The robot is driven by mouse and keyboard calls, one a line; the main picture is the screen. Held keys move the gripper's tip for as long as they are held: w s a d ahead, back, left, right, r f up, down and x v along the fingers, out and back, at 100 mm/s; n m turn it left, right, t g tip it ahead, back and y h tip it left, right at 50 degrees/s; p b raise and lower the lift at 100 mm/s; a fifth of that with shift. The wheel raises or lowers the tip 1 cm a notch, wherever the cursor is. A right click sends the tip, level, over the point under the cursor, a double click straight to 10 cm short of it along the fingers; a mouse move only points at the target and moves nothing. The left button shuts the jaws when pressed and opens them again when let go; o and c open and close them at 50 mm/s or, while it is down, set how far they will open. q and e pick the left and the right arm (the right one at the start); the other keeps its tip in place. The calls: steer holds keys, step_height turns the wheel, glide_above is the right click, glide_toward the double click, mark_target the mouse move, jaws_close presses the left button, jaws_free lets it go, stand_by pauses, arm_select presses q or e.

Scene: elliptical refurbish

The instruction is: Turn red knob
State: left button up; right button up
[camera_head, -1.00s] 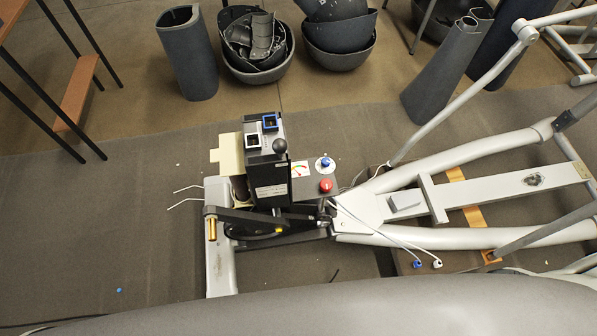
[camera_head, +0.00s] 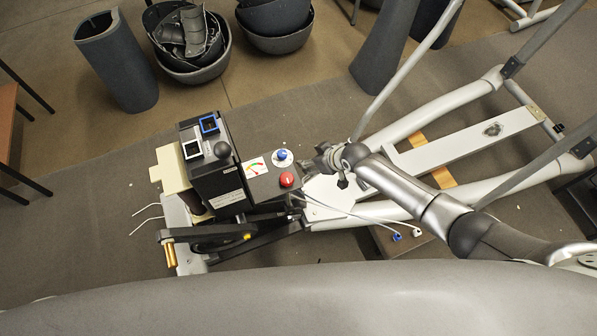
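The red knob (camera_head: 287,180) sits on the dark panel of the control box on the elliptical machine, below a blue knob (camera_head: 283,155) and beside a small gauge (camera_head: 256,167). My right gripper (camera_head: 318,163) is just to the right of the red knob, apart from it in the picture. Its arm comes in from the right. The gripper is small and partly hidden by its own wrist, so I cannot tell whether its fingers are open or shut. My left gripper is not in view.
The box also carries a black ball-topped lever (camera_head: 222,150) and blue and white sockets (camera_head: 209,125). White cables with blue and white plugs (camera_head: 397,236) lie at the lower right. Grey frame bars (camera_head: 440,105) rise on the right. Bins (camera_head: 195,45) stand behind on the floor.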

steer(key=w+a+r+n+y+b, duration=0.1)
steer(key=w+a+r+n, duration=0.15)
steer(key=r, duration=0.25)
step_height(320, 180, up, 8)
steer(key=n+g+b, duration=0.3)
steer(key=n, duration=0.1)
glide_above(287, 177)
steer(key=w+d, duration=0.3)
steer(key=w, duration=0.1)
steer(key=s+d+n+g+h+b, duration=0.1)
steer(key=s+n+g, duration=0.1)
steer(key=s, duration=0.3)
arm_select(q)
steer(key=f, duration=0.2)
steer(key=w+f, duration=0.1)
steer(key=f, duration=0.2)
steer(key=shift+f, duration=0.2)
arm_select(e)
steer(key=x, duration=1)
steer(key=shift+w, duration=0.15)
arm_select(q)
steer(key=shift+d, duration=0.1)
